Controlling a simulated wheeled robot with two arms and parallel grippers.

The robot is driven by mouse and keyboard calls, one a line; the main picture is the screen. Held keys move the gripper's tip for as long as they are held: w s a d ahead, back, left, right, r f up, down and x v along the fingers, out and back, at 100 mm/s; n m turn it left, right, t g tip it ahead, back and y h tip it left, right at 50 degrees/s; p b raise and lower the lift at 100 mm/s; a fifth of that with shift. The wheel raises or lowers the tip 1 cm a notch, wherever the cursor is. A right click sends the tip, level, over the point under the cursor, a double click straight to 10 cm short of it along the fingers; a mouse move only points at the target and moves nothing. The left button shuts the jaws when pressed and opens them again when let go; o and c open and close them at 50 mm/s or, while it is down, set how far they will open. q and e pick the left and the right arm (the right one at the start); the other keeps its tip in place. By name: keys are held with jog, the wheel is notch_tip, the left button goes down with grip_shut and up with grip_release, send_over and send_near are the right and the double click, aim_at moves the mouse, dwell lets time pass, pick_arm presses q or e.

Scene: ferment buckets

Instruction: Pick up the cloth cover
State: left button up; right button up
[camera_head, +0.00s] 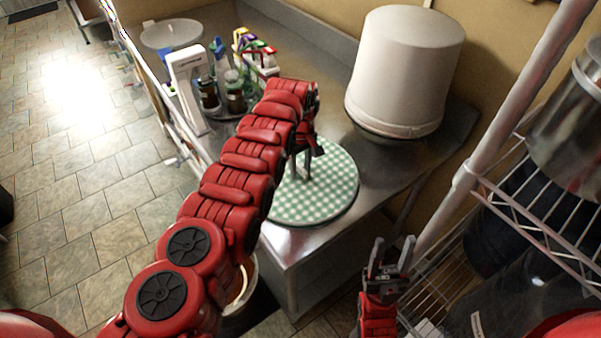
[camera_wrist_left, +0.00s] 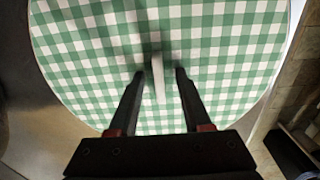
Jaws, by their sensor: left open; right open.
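The cloth cover (camera_head: 333,188) is a round, green-and-white checked piece lying flat on the steel table (camera_head: 395,172). It fills most of the left wrist view (camera_wrist_left: 235,60). A narrow pale upright tab (camera_wrist_left: 159,82) stands near its middle. My left gripper (camera_head: 303,166) is over the cover, pointing down. In the left wrist view its two dark fingers (camera_wrist_left: 160,74) are apart, with the tab between them; I cannot tell whether they touch it. My left arm hides the cover's left part in the head view. My right gripper (camera_head: 390,255) is open and empty, below right of the table.
A large white bucket (camera_head: 405,70) stands upside down at the table's back right. Several bottles (camera_head: 236,92) and a white device (camera_head: 187,88) stand at the back left. A wire rack (camera_head: 545,215) with a metal pot (camera_head: 572,115) is on the right.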

pick_arm(q)
grip_shut()
jog(key=shift+r, duration=0.1)
dwell(0.5)
